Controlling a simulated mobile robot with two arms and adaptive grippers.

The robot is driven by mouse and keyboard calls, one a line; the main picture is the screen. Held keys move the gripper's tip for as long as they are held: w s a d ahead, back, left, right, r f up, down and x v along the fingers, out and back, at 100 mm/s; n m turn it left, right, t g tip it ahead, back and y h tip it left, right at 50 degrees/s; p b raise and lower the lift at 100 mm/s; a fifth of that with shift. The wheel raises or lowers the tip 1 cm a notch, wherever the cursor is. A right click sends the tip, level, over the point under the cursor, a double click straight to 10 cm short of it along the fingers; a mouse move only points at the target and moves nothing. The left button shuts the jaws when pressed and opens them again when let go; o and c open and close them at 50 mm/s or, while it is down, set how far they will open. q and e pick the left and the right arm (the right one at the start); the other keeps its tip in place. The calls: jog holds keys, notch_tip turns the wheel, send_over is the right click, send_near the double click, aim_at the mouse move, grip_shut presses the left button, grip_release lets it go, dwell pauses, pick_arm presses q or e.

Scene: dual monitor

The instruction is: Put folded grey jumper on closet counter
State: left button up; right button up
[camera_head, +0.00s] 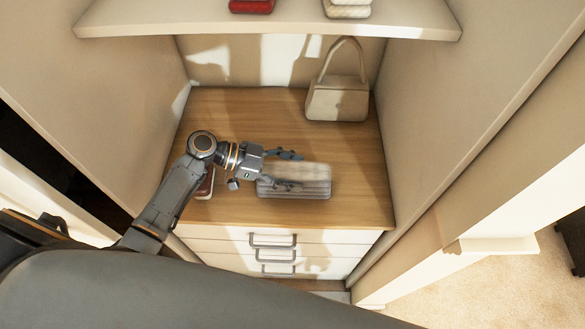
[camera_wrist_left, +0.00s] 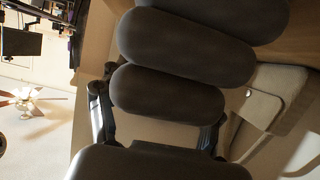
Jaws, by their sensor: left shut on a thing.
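The folded grey jumper (camera_head: 294,188) is over the wooden closet counter (camera_head: 355,185), near its front edge, in the head view. It looks pale grey in the light; whether it touches the wood is hard to tell. My left gripper (camera_head: 293,170) reaches in from the left and is shut on the jumper, one finger at its far side and one across its near side. In the left wrist view the jumper's thick dark folds (camera_wrist_left: 185,48) fill the middle, by the gripper fingers (camera_wrist_left: 158,125). My right gripper is not in view.
A beige handbag (camera_head: 338,100) stands at the counter's back right. A brown item (camera_head: 206,184) lies at the left, partly behind my arm. A shelf (camera_head: 270,22) with a red item (camera_head: 251,6) hangs above. Side walls flank the counter; drawers (camera_head: 273,250) are below. Right of the jumper is clear.

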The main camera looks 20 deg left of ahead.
aim_at(264, 170)
pick_arm(q)
jog(key=o, duration=1.5)
jog(key=shift+f, duration=0.1)
jog(key=shift+o, duration=0.2)
jog(key=shift+r, duration=0.25)
jog(key=v, duration=0.7)
jog(key=shift+s+a, duration=0.1)
jog(key=shift+a, duration=0.15)
